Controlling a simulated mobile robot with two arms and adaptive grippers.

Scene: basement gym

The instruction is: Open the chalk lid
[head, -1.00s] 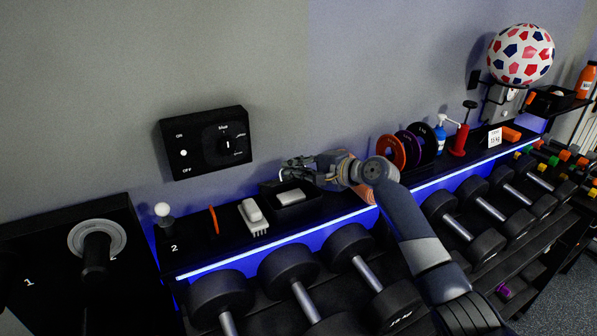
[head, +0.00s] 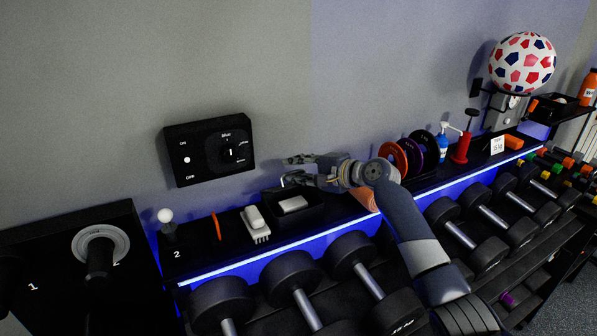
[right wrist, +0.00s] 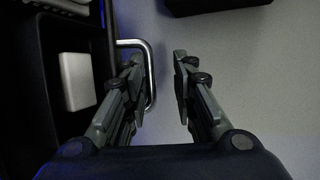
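The chalk box is a black open-topped bin (head: 318,214) on the shelf, with a white chalk block (head: 292,204) inside. The block also shows at the left of the right wrist view (right wrist: 78,80). There, the thin black lid (right wrist: 109,30) appears edge-on, standing up at the bin's side, with a silver loop handle (right wrist: 150,70) on its outer face. My right gripper (head: 288,170) is above the bin's back edge, near the wall. Its fingers (right wrist: 156,65) are apart; one overlaps the handle loop, the other is clear of it. My left gripper is out of view.
A black control panel (head: 210,149) is on the wall to the left. A white brush (head: 256,224) stands beside the bin. Coloured plates (head: 408,152) stand to the right. Dumbbells (head: 292,283) fill the rack below the shelf.

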